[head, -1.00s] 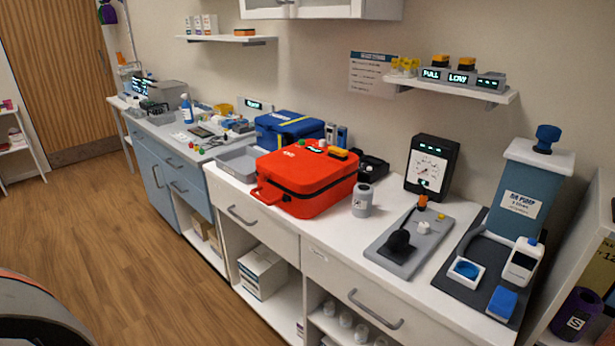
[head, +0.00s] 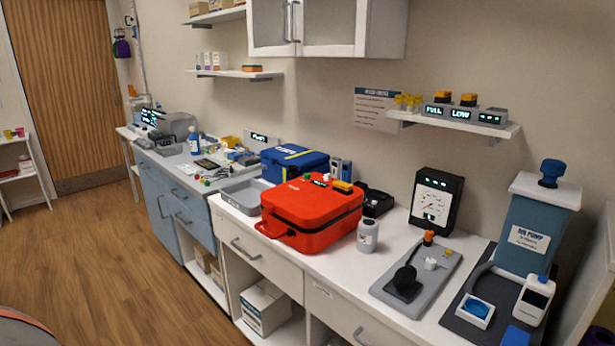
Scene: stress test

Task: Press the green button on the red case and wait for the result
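The red case (head: 308,219) lies closed on the white counter in the middle of the head view, its handle facing the front left. On its top are a small green button (head: 307,176), a small dark display (head: 320,183) with lit green characters, a white and red knob, and an orange block (head: 342,187). The display's text is too small to read. Neither of my grippers shows in the head view, so how they stand is hidden.
A blue case (head: 293,160) stands behind the red case and a grey tray (head: 243,192) to its left. A grey bottle (head: 367,236) stands close at its right. A gauge (head: 436,198), a grey lever plate and a blue pump (head: 536,228) are farther right. Floor is open at left.

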